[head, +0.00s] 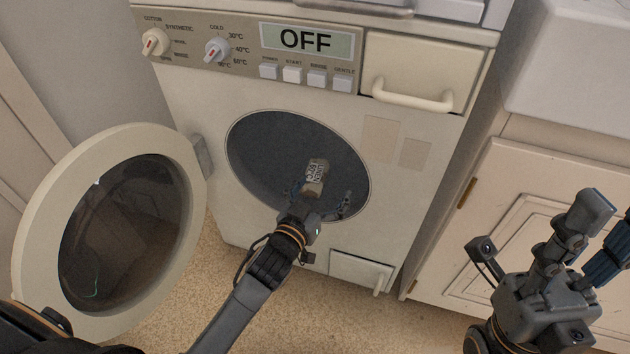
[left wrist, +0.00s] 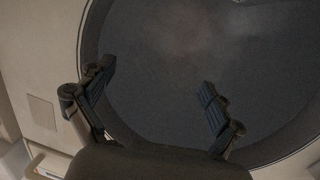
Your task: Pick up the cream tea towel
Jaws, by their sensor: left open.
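In the left wrist view the left gripper (left wrist: 157,76) is open and empty before the dark drum, and no towel can be made out there. My right gripper (head: 605,222) is at the right, fingers apart, empty.
The machine's round door (head: 42,245) stands wide open at the left. The display (head: 308,40) reads OFF. A detergent drawer (head: 412,82) is at the upper right, and a small flap (head: 350,268) is low on the front. A cream cabinet (head: 520,180) stands at the right.

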